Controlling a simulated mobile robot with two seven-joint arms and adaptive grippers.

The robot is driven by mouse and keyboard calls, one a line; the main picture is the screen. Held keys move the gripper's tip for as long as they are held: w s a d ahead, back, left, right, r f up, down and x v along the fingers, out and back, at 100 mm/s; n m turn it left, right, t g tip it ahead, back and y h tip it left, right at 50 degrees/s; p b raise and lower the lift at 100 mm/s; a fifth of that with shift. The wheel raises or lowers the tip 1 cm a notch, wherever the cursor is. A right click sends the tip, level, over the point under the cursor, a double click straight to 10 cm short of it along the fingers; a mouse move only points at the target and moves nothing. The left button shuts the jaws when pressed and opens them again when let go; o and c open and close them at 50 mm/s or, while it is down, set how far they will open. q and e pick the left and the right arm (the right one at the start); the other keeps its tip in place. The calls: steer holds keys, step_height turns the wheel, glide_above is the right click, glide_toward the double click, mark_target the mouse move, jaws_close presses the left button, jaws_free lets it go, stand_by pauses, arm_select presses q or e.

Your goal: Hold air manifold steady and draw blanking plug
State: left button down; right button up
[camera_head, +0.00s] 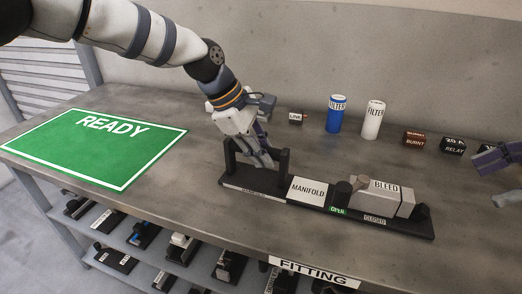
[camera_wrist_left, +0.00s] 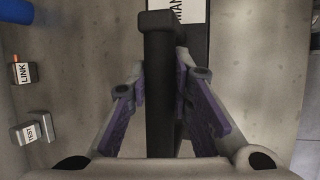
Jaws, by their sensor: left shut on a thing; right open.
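The air manifold is a long black base with a white MANIFOLD label (camera_head: 309,190) on the bench. A black upright handle frame (camera_head: 229,160) stands at its left end, and a grey BLEED block (camera_head: 383,194) sits at its right. My left gripper (camera_head: 264,158) is shut on the handle; in the left wrist view the black handle bar (camera_wrist_left: 160,100) lies between the purple fingers. My right gripper (camera_head: 493,160) is open and empty at the right edge.
A green READY mat (camera_head: 75,158) lies at the left. Behind the manifold stand a LINK block (camera_head: 296,117), a blue filter (camera_head: 336,114), a white filter (camera_head: 373,119), and dark BURNT (camera_head: 413,139) and RELAY (camera_head: 453,146) boxes. A shelf below holds several parts.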

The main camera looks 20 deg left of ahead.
arm_select(q)
steer(key=shift+s+f, duration=0.25)
steer(key=shift+f, duration=0.3)
steer(key=c, duration=1.5)
jaws_free()
steer(key=shift+o, duration=0.7)
steer(key=shift+w, duration=0.15)
steer(key=shift+r, duration=0.25)
